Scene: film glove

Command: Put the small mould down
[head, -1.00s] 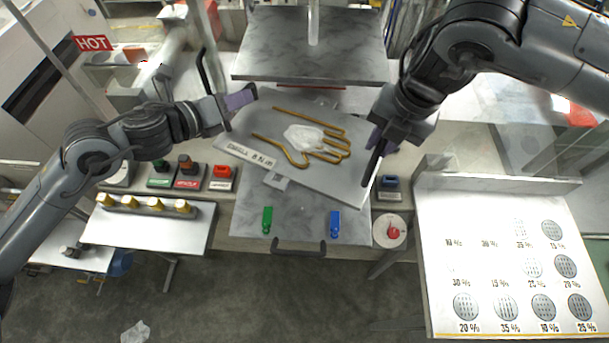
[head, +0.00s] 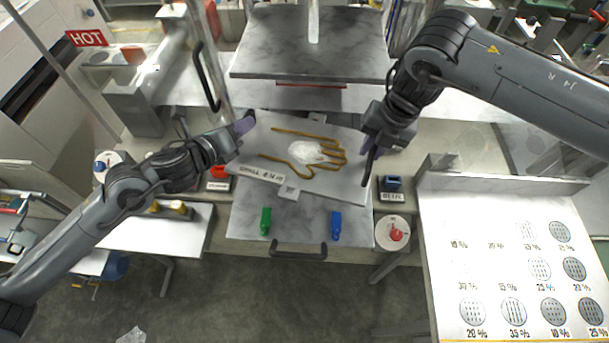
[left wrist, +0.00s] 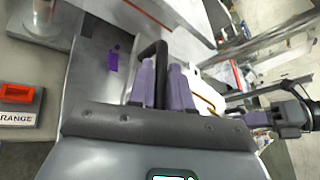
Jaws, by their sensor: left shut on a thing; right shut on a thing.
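The small mould (head: 345,190) is a grey plate with a gold hand outline, a white patch inside it and a label starting "SMALL". It lies over the lower platen (head: 300,220) of the press; I cannot tell whether it touches. My left gripper (head: 243,128) is at its left end. In the left wrist view its purple fingers (left wrist: 163,88) are shut on a black handle (left wrist: 160,50). My right gripper (head: 373,150) is shut on the black handle (head: 369,166) at the right end. The fingertips there are partly hidden.
The upper platen (head: 310,45) hangs above and behind the mould. Green (head: 265,221) and blue (head: 336,225) clips and a bar handle (head: 299,250) are at the front. A red button (head: 396,234) is front right. A sample board (head: 500,210) stands at right.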

